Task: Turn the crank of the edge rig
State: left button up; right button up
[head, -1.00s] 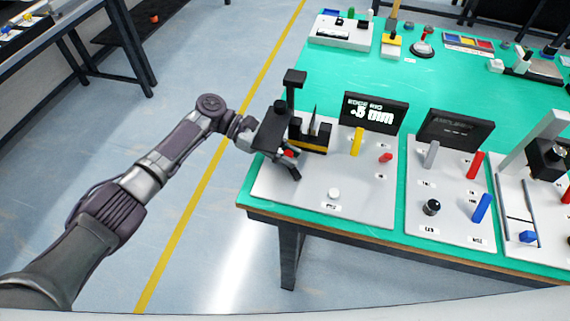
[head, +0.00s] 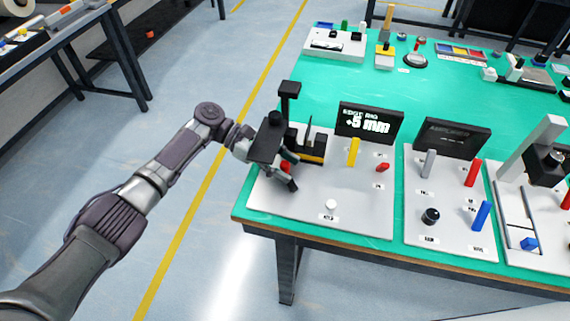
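The edge rig is the leftmost pale panel (head: 350,215) on the green table, with a black display (head: 369,122) reading "EDGE RIG +5 mm". A black post-and-block assembly (head: 288,98) stands at its left side, with a yellow-edged black block (head: 310,152). The panel also carries a yellow lever (head: 353,152), a small red lever (head: 382,167) and a white knob (head: 331,205). My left gripper (head: 290,172) is at the panel's left edge, in front of the black assembly. Its body hides what lies between its fingers, and I cannot make out the crank. My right gripper is not in view.
A second panel (head: 450,213) with grey, red and blue levers and a black knob stands to the right. A third panel (head: 520,225) with a tilted grey arm is beyond it. Several devices sit at the table's back. The table's middle is clear.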

pick_arm(q)
jog(key=v, duration=1.2)
